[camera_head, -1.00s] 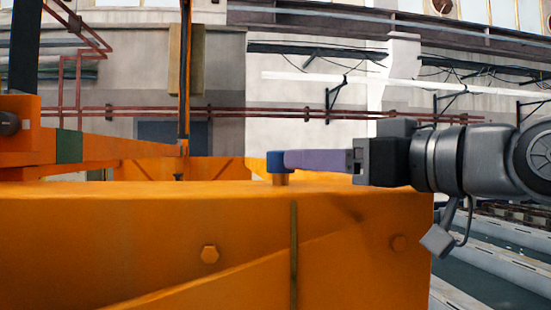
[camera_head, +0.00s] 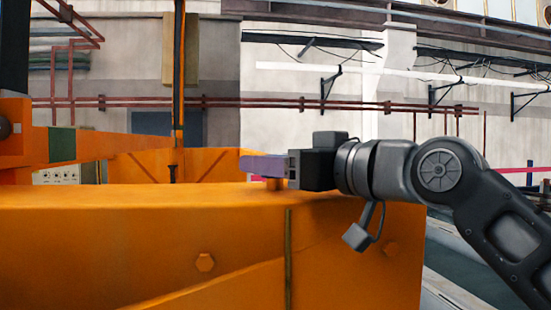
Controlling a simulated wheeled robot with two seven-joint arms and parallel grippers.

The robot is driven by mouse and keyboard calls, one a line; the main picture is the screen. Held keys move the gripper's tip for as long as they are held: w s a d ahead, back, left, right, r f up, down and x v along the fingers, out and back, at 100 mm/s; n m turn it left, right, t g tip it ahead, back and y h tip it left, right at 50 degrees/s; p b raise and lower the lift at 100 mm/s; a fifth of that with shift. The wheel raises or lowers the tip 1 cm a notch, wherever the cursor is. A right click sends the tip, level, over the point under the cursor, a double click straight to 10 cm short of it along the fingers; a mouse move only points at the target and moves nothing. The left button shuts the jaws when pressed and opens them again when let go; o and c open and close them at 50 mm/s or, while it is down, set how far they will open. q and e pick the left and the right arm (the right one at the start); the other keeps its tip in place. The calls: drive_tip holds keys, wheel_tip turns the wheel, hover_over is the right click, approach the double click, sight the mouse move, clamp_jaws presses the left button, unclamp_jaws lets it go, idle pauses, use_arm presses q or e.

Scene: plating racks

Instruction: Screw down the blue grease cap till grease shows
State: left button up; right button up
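The purple fingers of my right gripper (camera_head: 246,163) reach in from the right, level with the top of the orange beam. They stand over a short orange stub (camera_head: 274,184) on the beam's top edge. The blue grease cap, which sat on that stub earlier, is hidden by the fingers. I see the fingers side-on, so I cannot tell whether they are open around the cap or shut on it. No grease shows. My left gripper is not in view.
More orange framework (camera_head: 120,147) stands behind at left. Red pipes (camera_head: 230,102) run along the far wall.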

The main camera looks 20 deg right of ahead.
drive_tip(key=shift+c, duration=0.2)
clamp_jaws()
idle(0.4)
drive_tip(key=shift+f+m+h, duration=0.1)
drive_tip(key=shift+m+h, duration=0.3)
drive_tip(key=shift+h, duration=0.2)
drive_tip(key=shift+d+m+t+h+b, duration=0.1)
drive_tip(key=shift+m+t+h+b, duration=0.3)
drive_tip(key=shift+h, duration=0.3)
drive_tip(key=m+h, duration=0.2)
drive_tip(key=h, duration=0.1)
drive_tip(key=shift+h, duration=0.4)
drive_tip(key=m+g+h+p, duration=0.1)
drive_tip(key=m+h, duration=0.4)
drive_tip(key=h, duration=0.1)
drive_tip(key=shift+h, duration=0.4)
drive_tip(key=m+g+h, duration=0.5)
drive_tip(key=h, duration=0.1)
drive_tip(key=shift+a, duration=0.2)
